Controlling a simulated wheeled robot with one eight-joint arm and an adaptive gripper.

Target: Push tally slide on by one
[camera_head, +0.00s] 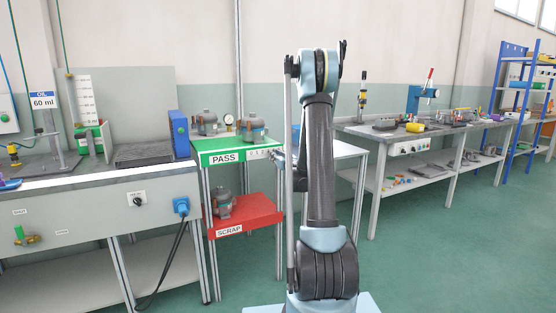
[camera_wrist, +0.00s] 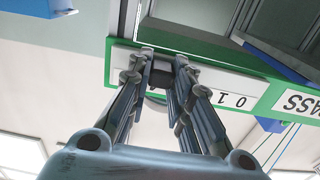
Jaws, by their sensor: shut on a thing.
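The tally strip (camera_head: 257,153) is a white numbered scale on the front edge of the green-topped PASS stand (camera_head: 205,148), right of the PASS label (camera_head: 223,159). In the wrist view the tally strip (camera_wrist: 232,98) appears upside down, with 0 and 1 readable. My gripper (camera_wrist: 160,60) is shut on the dark tally slide (camera_wrist: 162,77), left of the 1 in that view. Its fingers hide the slide's sides and the figures beyond. In the head view my gripper (camera_head: 279,157) is at the strip's right end, and the slide cannot be made out there.
Compressors (camera_head: 207,122) stand on the PASS top. A red SCRAP shelf (camera_head: 245,212) below bears another compressor (camera_head: 223,204). The oil bench (camera_head: 90,190) is at left and a tool bench (camera_head: 405,135) at right. Open green floor (camera_head: 420,270) lies at front right.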

